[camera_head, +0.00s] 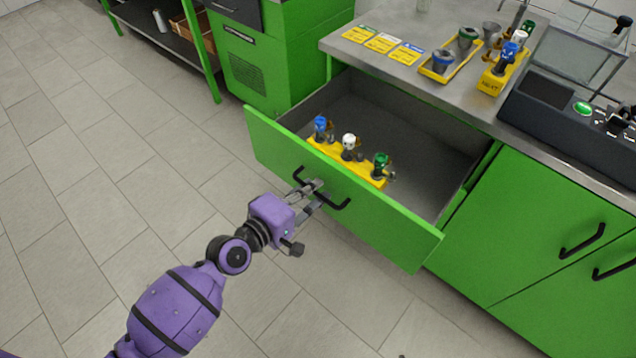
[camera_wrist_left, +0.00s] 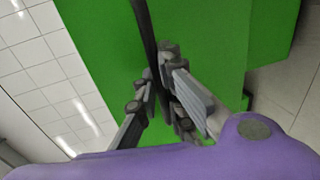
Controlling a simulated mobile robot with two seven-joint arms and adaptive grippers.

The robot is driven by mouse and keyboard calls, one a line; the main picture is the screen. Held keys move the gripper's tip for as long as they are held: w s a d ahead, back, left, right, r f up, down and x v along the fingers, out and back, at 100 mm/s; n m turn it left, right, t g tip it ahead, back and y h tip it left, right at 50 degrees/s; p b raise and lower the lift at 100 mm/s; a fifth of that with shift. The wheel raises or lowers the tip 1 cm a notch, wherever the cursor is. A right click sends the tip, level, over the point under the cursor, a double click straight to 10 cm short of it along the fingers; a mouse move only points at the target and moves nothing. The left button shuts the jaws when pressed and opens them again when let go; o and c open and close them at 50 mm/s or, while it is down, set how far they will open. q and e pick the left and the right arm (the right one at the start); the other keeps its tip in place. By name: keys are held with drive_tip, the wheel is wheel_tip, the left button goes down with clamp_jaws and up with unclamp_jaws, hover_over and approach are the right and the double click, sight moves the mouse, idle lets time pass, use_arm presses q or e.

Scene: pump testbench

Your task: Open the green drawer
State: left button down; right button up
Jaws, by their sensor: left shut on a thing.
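The green drawer (camera_head: 405,238) stands pulled out from under the steel counter, with its grey inside showing. Its black bar handle (camera_head: 335,203) runs across the outside of the front panel. My left gripper (camera_head: 311,190) is shut on the handle, at its middle. In the left wrist view the handle (camera_wrist_left: 145,32) passes between the two fingers of the gripper (camera_wrist_left: 158,85), against the green front (camera_wrist_left: 215,35). A yellow rack (camera_head: 330,150) with blue, white and green-topped pieces sits inside the drawer, behind the front panel. My right gripper is in neither view.
The steel counter (camera_head: 400,77) above carries yellow cards, a yellow tray (camera_head: 437,72) with cups and a yellow holder (camera_head: 492,82). A dark device (camera_head: 560,125) stands at the right. Closed green cupboard doors (camera_head: 520,220) are beside the drawer. The tiled floor in front is clear.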

use_arm(q)
drive_tip(key=v, duration=0.2)
drive_tip(key=shift+s+a+f, duration=0.15)
drive_tip(key=shift+s+a, duration=0.05)
drive_tip(key=shift+s, duration=0.1)
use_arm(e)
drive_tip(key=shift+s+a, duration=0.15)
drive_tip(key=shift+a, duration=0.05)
use_arm(q)
drive_tip(key=c, duration=2.1)
unclamp_jaws()
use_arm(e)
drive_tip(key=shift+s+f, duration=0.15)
use_arm(q)
drive_tip(key=v, duration=1.2)
